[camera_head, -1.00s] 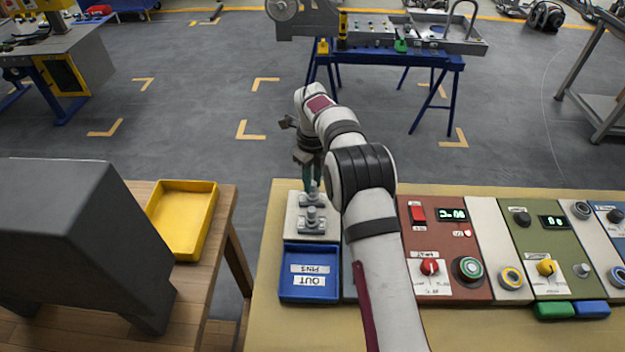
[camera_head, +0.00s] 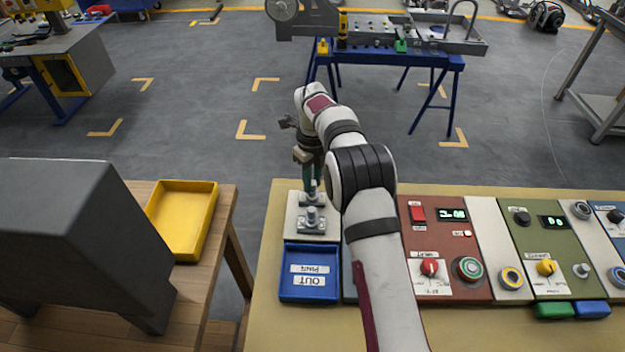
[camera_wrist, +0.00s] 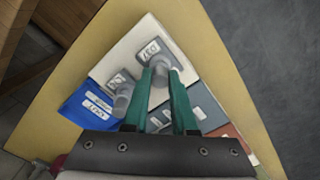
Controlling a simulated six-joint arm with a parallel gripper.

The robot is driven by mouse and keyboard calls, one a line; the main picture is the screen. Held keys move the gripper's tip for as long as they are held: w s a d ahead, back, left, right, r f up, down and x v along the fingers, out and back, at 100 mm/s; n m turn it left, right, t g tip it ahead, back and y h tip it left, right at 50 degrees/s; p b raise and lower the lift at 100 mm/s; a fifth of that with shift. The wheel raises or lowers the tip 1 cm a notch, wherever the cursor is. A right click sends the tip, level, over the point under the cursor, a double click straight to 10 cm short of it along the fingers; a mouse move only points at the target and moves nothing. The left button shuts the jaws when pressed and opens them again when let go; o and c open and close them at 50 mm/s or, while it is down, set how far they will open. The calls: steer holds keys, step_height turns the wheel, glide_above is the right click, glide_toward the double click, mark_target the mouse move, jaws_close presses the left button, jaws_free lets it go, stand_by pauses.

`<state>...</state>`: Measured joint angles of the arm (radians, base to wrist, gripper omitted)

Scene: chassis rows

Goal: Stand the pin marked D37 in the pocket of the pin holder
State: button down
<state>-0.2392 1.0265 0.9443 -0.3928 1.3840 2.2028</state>
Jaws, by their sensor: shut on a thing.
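The pin marked D37 (camera_wrist: 161,70) is a grey upright pin by a flat grey piece whose label reads D37. My gripper (camera_wrist: 164,73) has teal fingers shut on this pin. In the head view my gripper (camera_head: 313,182) is over the rear of the white panel (camera_head: 292,222), at the rear pin (camera_head: 313,194). A second grey pin (camera_head: 312,217) stands just in front; it also shows in the wrist view (camera_wrist: 122,98), with a label I cannot read. I cannot tell which part is the pin holder or see an empty pocket.
A blue tray (camera_head: 310,296) labelled PINS OUT sits in front of the white panel. A red-brown control panel (camera_head: 440,283) lies to the right, beyond my arm. A yellow tray (camera_head: 206,225) and a dark grey housing (camera_head: 70,230) are on the left table.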

steer(key=shift+r, duration=1.65)
steer(key=shift+d+r, duration=0.1)
steer(key=shift+r, duration=0.2)
steer(key=s+d+r+n, duration=1.1)
steer(key=s+r+n, duration=0.35)
steer(key=n, duration=0.65)
steer(key=shift+s+d+f+m, duration=0.5)
steer(key=shift+s+f+m, duration=0.2)
steer(key=shift+f+m, duration=2.55)
steer(key=shift+s+d+f+m, duration=0.6)
steer(key=shift+f+m, duration=2.2)
steer(key=shift+m, duration=0.95)
steer(key=shift+s+d+f+m, duration=0.45)
steer(key=shift+s+f+m, duration=0.3)
steer(key=shift+f+m, duration=2.5)
